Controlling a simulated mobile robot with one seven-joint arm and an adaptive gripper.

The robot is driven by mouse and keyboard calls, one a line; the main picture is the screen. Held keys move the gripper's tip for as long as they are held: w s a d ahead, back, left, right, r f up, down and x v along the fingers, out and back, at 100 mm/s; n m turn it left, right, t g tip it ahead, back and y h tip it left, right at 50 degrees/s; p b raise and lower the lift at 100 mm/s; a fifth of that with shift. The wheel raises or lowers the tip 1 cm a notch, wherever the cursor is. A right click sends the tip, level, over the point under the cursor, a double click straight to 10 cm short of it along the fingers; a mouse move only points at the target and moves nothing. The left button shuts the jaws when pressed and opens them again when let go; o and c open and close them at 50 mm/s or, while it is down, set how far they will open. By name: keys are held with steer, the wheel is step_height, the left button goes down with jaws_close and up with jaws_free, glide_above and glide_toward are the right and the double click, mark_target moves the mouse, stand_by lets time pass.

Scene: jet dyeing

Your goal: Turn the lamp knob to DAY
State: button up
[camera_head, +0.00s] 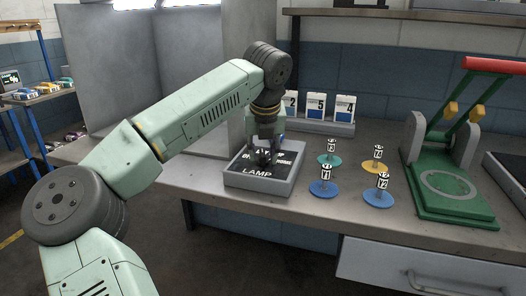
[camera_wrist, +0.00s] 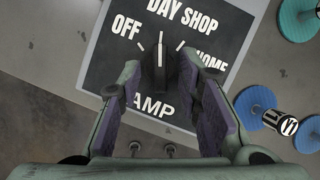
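The lamp panel (camera_head: 232,181) is a grey box with a black face on the bench; it also shows in the wrist view (camera_wrist: 100,65). Its face reads OFF, DAY, SHOP, HOME and LAMP. The dark knob (camera_wrist: 160,66) sits mid-panel, its white pointer line directed up the picture toward the DAY lettering; the exact mark it meets is hard to tell. My gripper (camera_wrist: 160,75) is over the panel, one finger on each side of the knob, with visible gaps between. In the head view my gripper (camera_head: 265,155) hides most of the knob.
Blue, teal and yellow discs with small labelled cylinders stand right of the panel, the nearest being a blue disc (camera_head: 322,189). A green press with a red handle (camera_head: 452,190) is farther right. Numbered boxes (camera_head: 316,107) stand behind. A grey partition (camera_head: 190,60) rises at left.

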steer(key=v, duration=1.2)
steer(key=shift+d, duration=0.1)
